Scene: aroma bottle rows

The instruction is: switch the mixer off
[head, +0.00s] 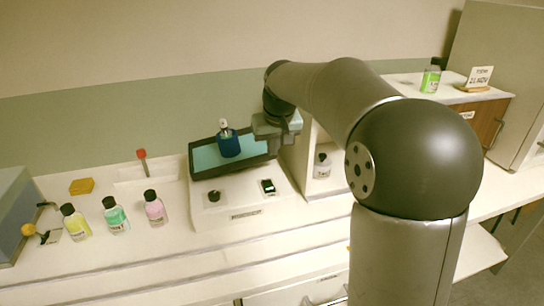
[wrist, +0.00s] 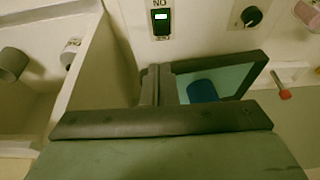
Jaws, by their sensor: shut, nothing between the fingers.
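The mixer (head: 247,214) is a white box with a dark-framed teal platform at its back and a blue container (head: 229,145) on it. Its black rocker switch (head: 267,187) sits at the right of the front panel and also shows in the wrist view (wrist: 161,23), with a green lit patch. Upside-down lettering, seemingly ON, is beside it. A black knob (head: 214,196) is to the left. My gripper (head: 283,148) is above the mixer's right side, behind the switch. In the wrist view my fingers (wrist: 157,72) are together, empty and apart from the switch.
Yellow (head: 76,224), green (head: 116,217) and pink (head: 155,210) bottles stand left of the mixer. An open white cubby (head: 317,188) with a bottle (head: 322,166) is close on the right. A green bottle (head: 430,79) stands on top. The counter in front is clear.

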